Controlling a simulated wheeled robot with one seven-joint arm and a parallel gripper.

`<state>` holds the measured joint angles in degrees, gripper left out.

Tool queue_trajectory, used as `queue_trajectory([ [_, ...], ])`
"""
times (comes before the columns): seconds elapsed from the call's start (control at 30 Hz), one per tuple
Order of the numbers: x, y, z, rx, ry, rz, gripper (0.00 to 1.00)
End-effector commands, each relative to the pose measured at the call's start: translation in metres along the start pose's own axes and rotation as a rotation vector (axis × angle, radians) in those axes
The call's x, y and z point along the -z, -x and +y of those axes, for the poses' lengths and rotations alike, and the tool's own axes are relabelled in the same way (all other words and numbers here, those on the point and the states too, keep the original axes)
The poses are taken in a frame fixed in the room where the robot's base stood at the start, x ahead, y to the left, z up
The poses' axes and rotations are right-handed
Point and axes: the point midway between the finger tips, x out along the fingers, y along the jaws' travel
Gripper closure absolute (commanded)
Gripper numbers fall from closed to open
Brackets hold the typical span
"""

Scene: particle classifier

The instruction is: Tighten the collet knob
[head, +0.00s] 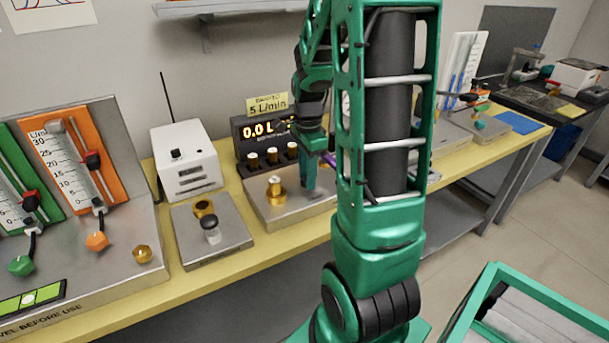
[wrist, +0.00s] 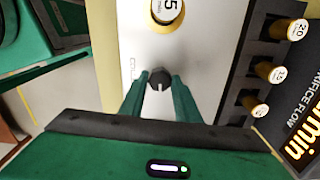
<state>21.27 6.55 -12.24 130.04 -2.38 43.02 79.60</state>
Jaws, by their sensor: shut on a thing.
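The collet knob (wrist: 159,77) is small, round and black with a white pointer line. It stands on a light metal plate (wrist: 195,60), and the line points down in the wrist view. My gripper (wrist: 160,90) is shut on the knob, with one green finger on each side. In the head view my gripper (head: 311,178) is low over the metal base (head: 285,213), and the knob is hidden by it there. A brass part marked 5 (wrist: 168,10) stands on the same plate, apart from my fingers. It also shows in the head view (head: 275,188).
Several brass plugs (wrist: 264,70) stand in a dark display box (head: 262,137) right behind the base. The display reads 0.0 L. A plate with a black-topped part (head: 210,226) and a white box (head: 187,160) are to the left. My arm hides the bench's middle.

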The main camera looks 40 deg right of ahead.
Motion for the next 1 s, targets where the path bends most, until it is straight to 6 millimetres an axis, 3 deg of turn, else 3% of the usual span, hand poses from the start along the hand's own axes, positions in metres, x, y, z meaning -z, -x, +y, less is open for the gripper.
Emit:
queue_trajectory([
  [0.43,-0.004,0.002,-0.005,0.013,0.002,-0.004,0.93],
  [0.47,-0.004,0.002,-0.005,0.013,0.002,-0.003,0.68],
  [0.53,-0.004,0.002,-0.005,0.012,0.001,-0.003,0.52],
  [0.87,-0.001,0.002,-0.002,0.006,-0.005,-0.001,0.52],
  [1.0,-0.001,0.014,-0.002,0.007,-0.005,-0.001,0.52],
])
